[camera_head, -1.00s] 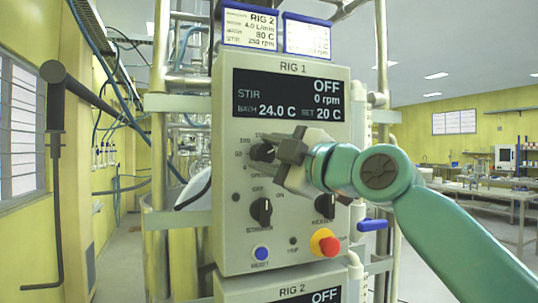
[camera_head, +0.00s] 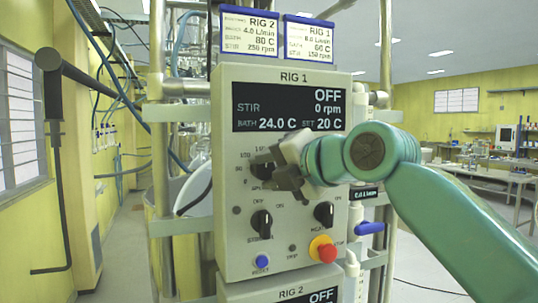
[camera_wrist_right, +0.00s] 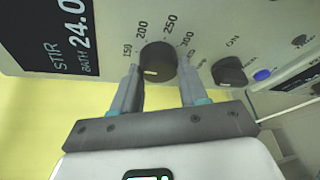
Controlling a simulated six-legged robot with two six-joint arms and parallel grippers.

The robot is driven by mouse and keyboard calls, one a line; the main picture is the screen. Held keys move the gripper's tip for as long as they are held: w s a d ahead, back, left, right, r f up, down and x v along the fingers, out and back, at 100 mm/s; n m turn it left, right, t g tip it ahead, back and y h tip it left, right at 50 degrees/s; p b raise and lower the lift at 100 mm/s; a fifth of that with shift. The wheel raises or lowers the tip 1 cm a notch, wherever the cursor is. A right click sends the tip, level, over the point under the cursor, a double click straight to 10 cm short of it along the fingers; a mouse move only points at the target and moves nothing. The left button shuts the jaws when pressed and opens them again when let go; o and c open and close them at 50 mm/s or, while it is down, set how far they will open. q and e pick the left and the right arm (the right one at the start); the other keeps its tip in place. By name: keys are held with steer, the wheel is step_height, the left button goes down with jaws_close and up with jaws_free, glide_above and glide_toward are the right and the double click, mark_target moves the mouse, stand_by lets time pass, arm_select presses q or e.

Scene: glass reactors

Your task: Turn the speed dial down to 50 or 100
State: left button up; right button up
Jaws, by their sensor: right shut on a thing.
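The speed dial (camera_head: 261,171) is a black round knob on the grey RIG 1 panel (camera_head: 235,222), below the dark display. In the right wrist view the dial (camera_wrist_right: 157,61) shows a white mark on its side nearest the gripper, with 150, 200, 250 and 300 printed around it. The number under the mark cannot be read. My right gripper (camera_head: 267,172) reaches it from the right; in the wrist view the gripper (camera_wrist_right: 158,82) has one finger on each side of the dial and is shut on it. My left gripper is not in view.
The display (camera_head: 288,106) reads OFF and 0 rpm. Below the dial are two black knobs (camera_head: 261,223), (camera_head: 325,214), a blue button (camera_head: 262,262) and a red emergency stop (camera_head: 322,249). Rig cards (camera_head: 249,33) stand on top. Metal posts and pipes flank the panel.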

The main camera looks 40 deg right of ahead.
steer(key=n+h+p, duration=0.1)
steer(key=n+p, duration=0.1)
steer(key=r+n+g+h+p, duration=0.1)
steer(key=n+p, duration=0.1)
steer(key=shift+p, duration=0.3)
steer(key=shift+f+n+g+h+p, duration=0.1)
steer(key=shift+n+g+h+p, duration=0.4)
steer(key=shift+n+h+p, duration=0.8)
steer(key=shift+n+p, duration=0.3)
steer(key=shift+p, duration=0.05)
steer(key=o, duration=1.1)
steer(key=shift+f, duration=0.1)
steer(key=shift+c, duration=0.2)
steer(key=shift+f, duration=0.1)
